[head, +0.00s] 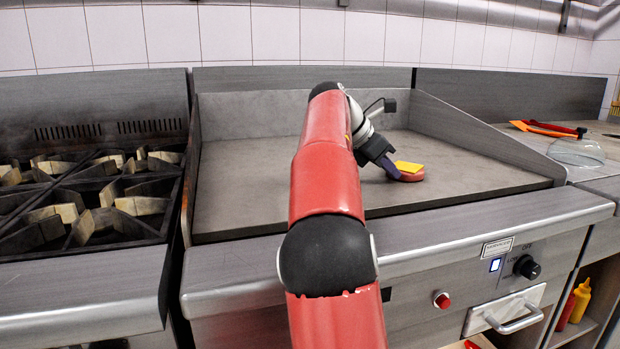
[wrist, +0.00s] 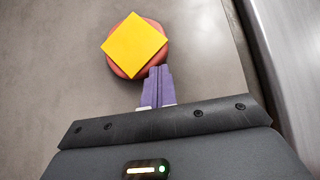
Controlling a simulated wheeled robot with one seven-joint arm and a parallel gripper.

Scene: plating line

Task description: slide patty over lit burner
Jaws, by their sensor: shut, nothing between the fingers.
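The patty (head: 412,176) is a round reddish-brown disc lying on the flat griddle plate (head: 240,190), right of its middle in the head view. A square yellow slice (head: 408,167) lies on top of it. In the wrist view the patty (wrist: 115,65) shows around the yellow slice (wrist: 134,45). My gripper (wrist: 159,70) is shut and empty. Its purple fingertips are at the patty's near edge, touching it or very close; I cannot tell which. In the head view the gripper (head: 390,170) is low over the plate, left of the patty. A lit control (head: 494,265) shows on the griddle front.
Raised splash walls bound the griddle at the back and sides. A gas range (head: 90,200) stands at the left. On the right counter are a glass dome (head: 577,152) and red and orange utensils (head: 545,129). Sauce bottles (head: 580,300) stand on a shelf below. The griddle's left part is clear.

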